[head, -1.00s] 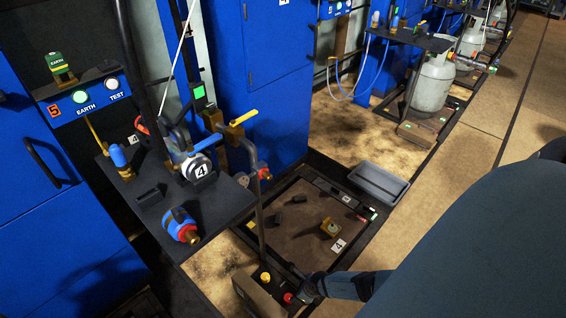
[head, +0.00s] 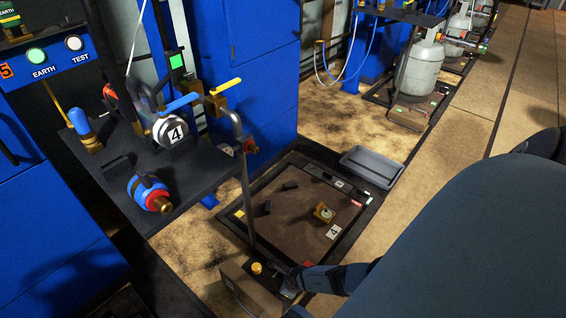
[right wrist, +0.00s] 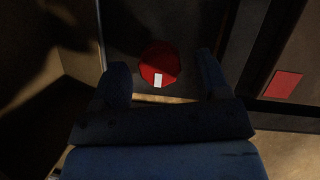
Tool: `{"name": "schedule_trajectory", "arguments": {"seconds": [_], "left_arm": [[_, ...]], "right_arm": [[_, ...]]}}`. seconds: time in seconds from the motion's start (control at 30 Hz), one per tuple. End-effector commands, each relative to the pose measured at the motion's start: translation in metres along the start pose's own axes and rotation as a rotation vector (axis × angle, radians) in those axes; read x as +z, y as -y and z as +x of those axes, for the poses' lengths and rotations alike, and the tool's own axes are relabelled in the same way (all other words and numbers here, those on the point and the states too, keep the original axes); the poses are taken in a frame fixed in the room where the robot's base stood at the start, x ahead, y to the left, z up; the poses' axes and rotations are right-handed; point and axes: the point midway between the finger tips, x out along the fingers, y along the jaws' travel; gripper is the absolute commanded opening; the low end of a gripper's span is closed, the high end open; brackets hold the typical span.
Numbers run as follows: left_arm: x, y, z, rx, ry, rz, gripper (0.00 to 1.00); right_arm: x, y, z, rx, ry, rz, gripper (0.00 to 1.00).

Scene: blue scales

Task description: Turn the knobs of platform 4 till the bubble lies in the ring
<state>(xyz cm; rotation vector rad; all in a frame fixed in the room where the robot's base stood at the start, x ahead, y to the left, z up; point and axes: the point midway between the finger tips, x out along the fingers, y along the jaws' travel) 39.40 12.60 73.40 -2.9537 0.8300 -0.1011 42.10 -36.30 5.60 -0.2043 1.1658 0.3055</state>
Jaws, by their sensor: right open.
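Platform 4 (head: 285,233) is a brown plate in a dark frame on the floor, marked with a 4 card. A small brass level (head: 324,212) stands on it; its bubble and ring are too small to read. My right gripper (head: 288,284) is low at the platform's near corner. In the right wrist view, its open fingers (right wrist: 162,74) are on either side of a red knob (right wrist: 158,62) with a white mark, just beyond the fingertips; contact cannot be seen. That knob is hidden in the head view. A yellow knob (head: 257,268) is left of the gripper. My left gripper is out of view.
A grey tray (head: 372,166) lies beyond the platform. Bare floor (head: 420,190) is free to the right.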

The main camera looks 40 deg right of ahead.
Motion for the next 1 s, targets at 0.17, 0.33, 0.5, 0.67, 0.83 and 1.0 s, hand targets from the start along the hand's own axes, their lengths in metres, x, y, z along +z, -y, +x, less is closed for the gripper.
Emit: {"name": "schedule_trajectory", "arguments": {"seconds": [0.17, 0.33, 0.5, 0.67, 0.83, 1.0], "left_arm": [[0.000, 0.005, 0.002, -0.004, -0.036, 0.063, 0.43], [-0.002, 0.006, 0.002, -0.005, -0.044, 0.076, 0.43], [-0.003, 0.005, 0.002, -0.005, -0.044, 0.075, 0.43], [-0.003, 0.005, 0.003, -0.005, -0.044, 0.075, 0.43], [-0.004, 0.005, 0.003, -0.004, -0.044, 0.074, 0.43], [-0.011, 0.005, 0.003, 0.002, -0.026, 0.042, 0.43]], "right_arm": [[-0.001, 0.000, 0.012, 0.000, -0.001, 0.000, 0.69], [0.000, 0.000, 0.012, 0.000, 0.000, 0.000, 0.69], [0.000, 0.000, 0.012, 0.000, 0.000, 0.000, 0.64], [0.000, 0.000, 0.012, 0.000, 0.000, 0.000, 0.27], [0.001, 0.000, 0.012, -0.002, 0.000, 0.005, 0.19], [0.003, -0.001, 0.009, -0.034, -0.001, 0.084, 0.20]]}}
